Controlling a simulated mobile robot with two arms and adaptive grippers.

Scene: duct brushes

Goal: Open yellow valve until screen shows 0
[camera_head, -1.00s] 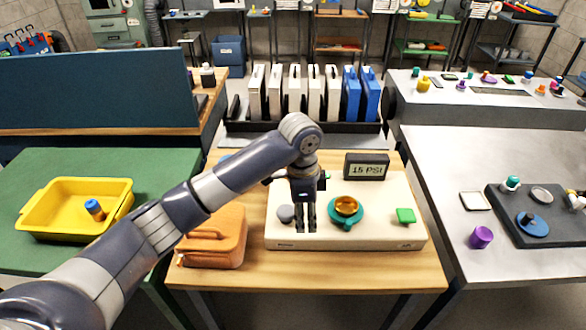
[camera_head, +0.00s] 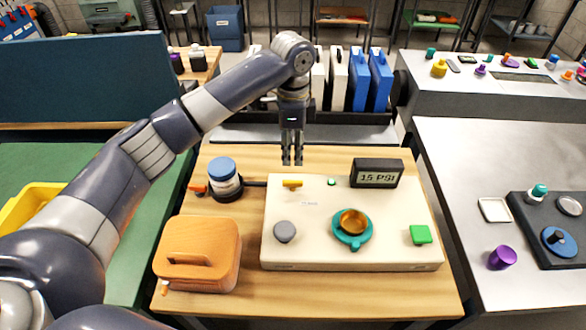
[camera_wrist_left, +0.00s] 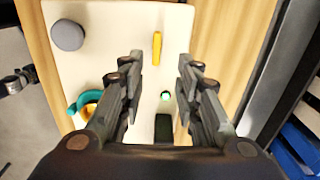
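The yellow valve (camera_head: 292,184) is a small bar-shaped handle at the back left of the cream panel box (camera_head: 300,262). It also shows in the left wrist view (camera_wrist_left: 157,48), lying ahead of the fingers. The screen (camera_head: 377,177) at the back right of the box reads 15 PSI. My left gripper (camera_head: 292,162) is above the back edge of the box, a little behind and above the yellow valve. In the left wrist view its two fingers (camera_wrist_left: 160,88) are spread apart with nothing between them. My right gripper is not in view.
A teal ring with an amber dome (camera_head: 353,228), a grey knob (camera_head: 285,231) and a green button (camera_head: 420,235) sit on the box. A blue-capped canister (camera_head: 224,182) stands to its left. An orange case (camera_head: 197,255) is at front left. White and blue binders stand behind.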

